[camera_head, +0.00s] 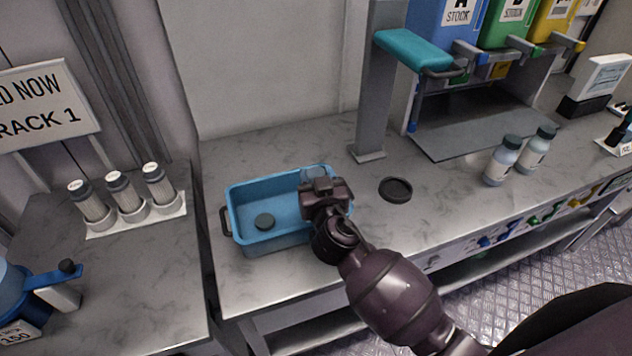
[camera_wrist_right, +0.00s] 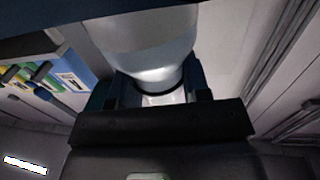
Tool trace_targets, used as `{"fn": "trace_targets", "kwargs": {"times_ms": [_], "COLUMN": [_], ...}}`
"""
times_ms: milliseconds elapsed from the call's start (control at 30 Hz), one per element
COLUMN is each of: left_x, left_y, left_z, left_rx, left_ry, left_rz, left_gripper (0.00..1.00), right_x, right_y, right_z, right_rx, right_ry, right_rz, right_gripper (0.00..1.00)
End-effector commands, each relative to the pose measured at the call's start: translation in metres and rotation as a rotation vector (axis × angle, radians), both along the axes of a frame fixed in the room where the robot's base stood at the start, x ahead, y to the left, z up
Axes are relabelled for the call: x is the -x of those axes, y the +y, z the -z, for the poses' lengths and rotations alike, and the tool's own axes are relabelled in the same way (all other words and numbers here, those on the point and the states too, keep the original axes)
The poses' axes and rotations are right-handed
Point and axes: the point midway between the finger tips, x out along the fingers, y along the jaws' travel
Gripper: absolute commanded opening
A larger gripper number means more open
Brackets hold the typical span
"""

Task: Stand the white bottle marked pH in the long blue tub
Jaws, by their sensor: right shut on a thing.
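The long blue tub (camera_head: 240,240) sits on the marble counter, with a dark handle at its left end. My right gripper (camera_head: 322,187) is over the tub's right part and hides some of it. It is shut on a pale, partly see-through bottle-like thing (camera_wrist_right: 150,45), seen close up between the fingers (camera_wrist_right: 150,97) in the right wrist view. Only a small bit of this thing shows behind the gripper in the head view (camera_head: 312,172). No pH mark can be read on it. My left gripper is out of view.
A dark round disc (camera_head: 396,189) lies right of the tub, near a grey post (camera_head: 372,110). Two pale bottles with dark caps (camera_head: 502,163) (camera_head: 537,150) stand farther right. White tubes (camera_head: 125,195) stand in a rack on the left counter. Counter between tub and bottles is mostly clear.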

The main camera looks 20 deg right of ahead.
Motion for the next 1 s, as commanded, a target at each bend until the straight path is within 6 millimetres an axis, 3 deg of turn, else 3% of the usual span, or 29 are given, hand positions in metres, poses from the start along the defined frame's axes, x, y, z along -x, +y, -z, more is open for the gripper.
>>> {"fn": "trace_targets", "kwargs": {"times_ms": [133,567,600,733,1000], "left_x": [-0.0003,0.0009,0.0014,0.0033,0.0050], "left_y": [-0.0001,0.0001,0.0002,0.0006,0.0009], "left_z": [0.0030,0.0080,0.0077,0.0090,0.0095], "left_rx": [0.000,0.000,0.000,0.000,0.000], "left_ry": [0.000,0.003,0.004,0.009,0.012], "left_rz": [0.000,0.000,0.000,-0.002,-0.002], "left_gripper": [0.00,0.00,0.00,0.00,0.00], "right_x": [0.0001,0.0000,0.0000,0.0000,0.0000], "right_y": [0.0004,0.0002,0.0002,0.0002,0.0002], "right_z": [0.0128,0.0159,0.0153,0.0147,0.0144], "right_rx": [0.001,-0.001,-0.001,0.000,0.000], "right_ry": [0.000,-0.001,0.000,-0.001,-0.001], "right_rz": [-0.002,-0.001,-0.001,-0.001,-0.001], "right_gripper": [0.03,0.03,0.48,0.68,0.69]}}
